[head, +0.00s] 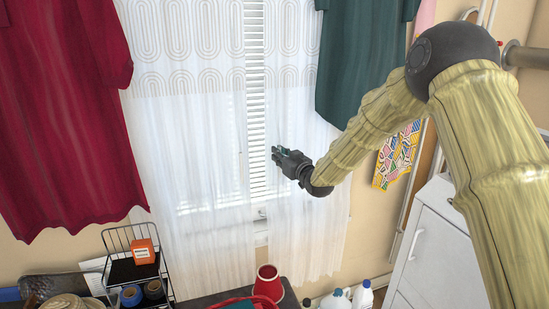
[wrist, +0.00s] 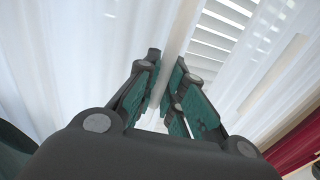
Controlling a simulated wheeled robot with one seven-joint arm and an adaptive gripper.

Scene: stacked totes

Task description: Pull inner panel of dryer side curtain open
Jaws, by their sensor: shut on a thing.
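The sheer white curtain hangs over a window in two panels, a left panel (head: 190,150) and a dryer side panel (head: 310,215) on the right. A narrow gap between them shows the window blinds (head: 257,100). My gripper (head: 277,153) is at the inner edge of the right panel, beside the gap. In the wrist view, my gripper (wrist: 163,90) is shut on a fold of the white curtain (wrist: 183,30) that runs between its fingers. Blinds (wrist: 220,30) show beside the fold. The lower part of the held fold is hidden by the gripper.
A red garment (head: 75,120) hangs at left and a dark green one (head: 360,55) at upper right. The white dryer (head: 440,250) stands at lower right. A wire rack (head: 130,268), a red bucket (head: 268,283) and bottles (head: 362,296) are below.

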